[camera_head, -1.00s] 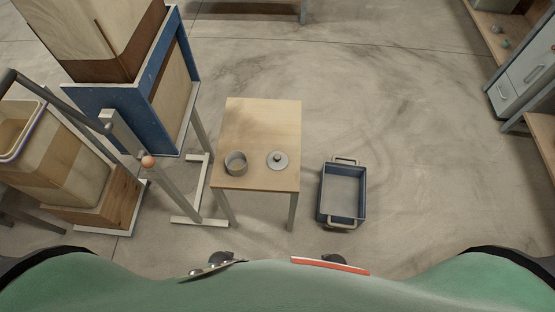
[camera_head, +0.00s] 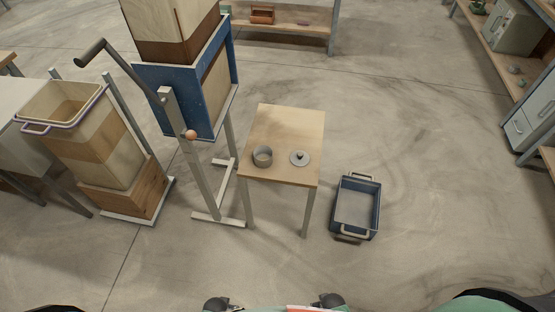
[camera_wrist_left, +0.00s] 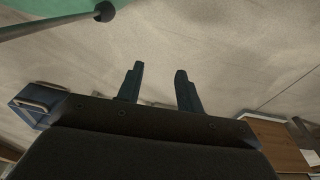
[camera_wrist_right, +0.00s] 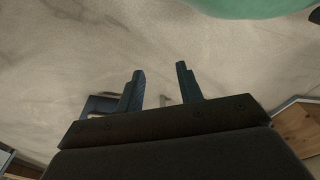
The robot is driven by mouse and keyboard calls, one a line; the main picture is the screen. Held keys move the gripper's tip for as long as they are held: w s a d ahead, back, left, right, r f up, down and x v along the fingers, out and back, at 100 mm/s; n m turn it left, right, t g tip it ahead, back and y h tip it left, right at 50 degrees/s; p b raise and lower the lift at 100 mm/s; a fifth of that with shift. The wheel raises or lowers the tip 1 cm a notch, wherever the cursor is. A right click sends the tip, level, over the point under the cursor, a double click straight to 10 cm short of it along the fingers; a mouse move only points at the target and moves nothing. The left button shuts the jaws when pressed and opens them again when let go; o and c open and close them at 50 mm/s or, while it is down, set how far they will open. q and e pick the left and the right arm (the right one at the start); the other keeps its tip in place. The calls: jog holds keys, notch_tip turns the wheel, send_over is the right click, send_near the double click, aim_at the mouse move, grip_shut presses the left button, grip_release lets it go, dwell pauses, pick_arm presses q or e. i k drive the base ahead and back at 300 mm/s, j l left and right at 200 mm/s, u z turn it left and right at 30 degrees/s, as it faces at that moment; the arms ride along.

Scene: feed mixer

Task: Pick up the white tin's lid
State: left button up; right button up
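A round grey lid (camera_head: 300,158) with a dark knob lies flat on the small wooden table (camera_head: 284,130), in the head view. An open round grey tin (camera_head: 262,156) stands just left of it, apart from it. Neither looks clearly white. My left gripper shows in the left wrist view (camera_wrist_left: 160,85), fingers apart, with only floor between them. My right gripper shows in the right wrist view (camera_wrist_right: 160,85), also with fingers apart and empty. Both grippers are away from the table; their fingertips do not show in the head view.
A blue tray with handles (camera_head: 373,220) sits on the floor right of the table. A blue-panelled stand (camera_head: 190,100) with a crank handle (camera_head: 90,50) is close at the table's left. A wooden bin (camera_head: 95,125) stands further left. Floor in front of the table is clear.

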aim_at(298, 158)
jog(key=i+l+u, duration=0.15)
jog(key=l+u, duration=0.8)
jog(key=l, duration=0.25)
